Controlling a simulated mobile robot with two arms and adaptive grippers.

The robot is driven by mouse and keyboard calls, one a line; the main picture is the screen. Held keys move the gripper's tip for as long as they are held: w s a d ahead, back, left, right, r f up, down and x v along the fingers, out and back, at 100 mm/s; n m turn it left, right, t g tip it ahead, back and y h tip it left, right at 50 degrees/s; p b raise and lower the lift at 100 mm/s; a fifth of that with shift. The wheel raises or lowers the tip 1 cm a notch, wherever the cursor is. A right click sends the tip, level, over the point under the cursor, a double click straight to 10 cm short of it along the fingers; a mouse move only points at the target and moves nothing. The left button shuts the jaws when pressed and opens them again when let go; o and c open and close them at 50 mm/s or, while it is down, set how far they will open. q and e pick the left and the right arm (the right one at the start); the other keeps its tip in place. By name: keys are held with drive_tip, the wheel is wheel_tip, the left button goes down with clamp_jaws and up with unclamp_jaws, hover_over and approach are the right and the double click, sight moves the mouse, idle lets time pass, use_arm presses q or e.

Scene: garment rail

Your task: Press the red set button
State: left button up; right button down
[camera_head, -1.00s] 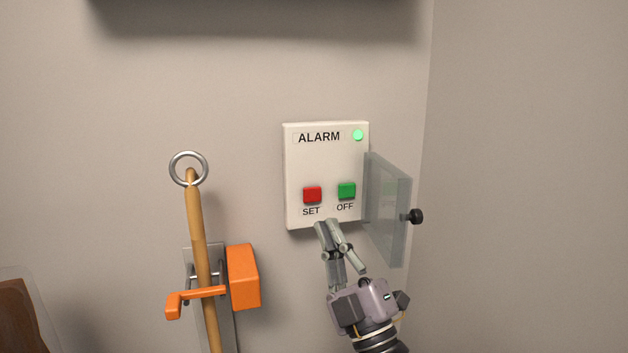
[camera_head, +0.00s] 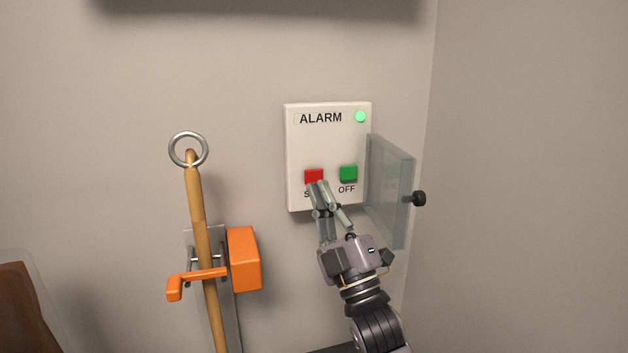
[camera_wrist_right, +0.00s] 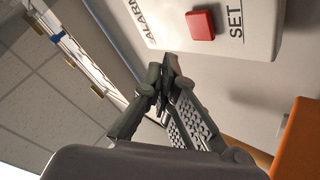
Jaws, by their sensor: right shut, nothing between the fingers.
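The white alarm box (camera_head: 328,145) is on the wall, with a lit green lamp (camera_head: 361,117) at its top right. The red SET button (camera_head: 313,175) is at its lower left, beside the green OFF button (camera_head: 348,173). My right gripper (camera_head: 318,186) is shut and empty. In the head view its fingertips overlap the button's lower edge and hide part of the SET label. In the right wrist view the fingertips (camera_wrist_right: 170,72) show a gap to the red button (camera_wrist_right: 200,25). I cannot tell contact from the head view. My left gripper is not in view.
The box's clear cover (camera_head: 389,190) with a black knob (camera_head: 419,198) stands open at the right, close to my right gripper. A wooden pole (camera_head: 198,230) with a metal ring and an orange crank unit (camera_head: 244,258) are on the wall at the left.

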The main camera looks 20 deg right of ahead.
sight(314, 177)
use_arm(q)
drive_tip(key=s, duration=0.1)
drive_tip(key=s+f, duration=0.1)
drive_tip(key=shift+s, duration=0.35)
use_arm(e)
drive_tip(key=w, duration=0.3)
drive_tip(key=shift+w, duration=0.25)
use_arm(q)
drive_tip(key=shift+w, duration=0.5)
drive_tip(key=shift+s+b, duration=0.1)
drive_tip(key=shift+b, duration=0.2)
use_arm(e)
drive_tip(key=shift+w, duration=0.15)
drive_tip(key=shift+w, duration=0.3)
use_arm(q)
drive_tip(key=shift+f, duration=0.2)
use_arm(e)
drive_tip(key=shift+w, duration=0.35)
idle(0.3)
drive_tip(key=shift+s, duration=0.15)
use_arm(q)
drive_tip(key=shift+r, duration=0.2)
use_arm(e)
drive_tip(key=shift+s, duration=0.65)
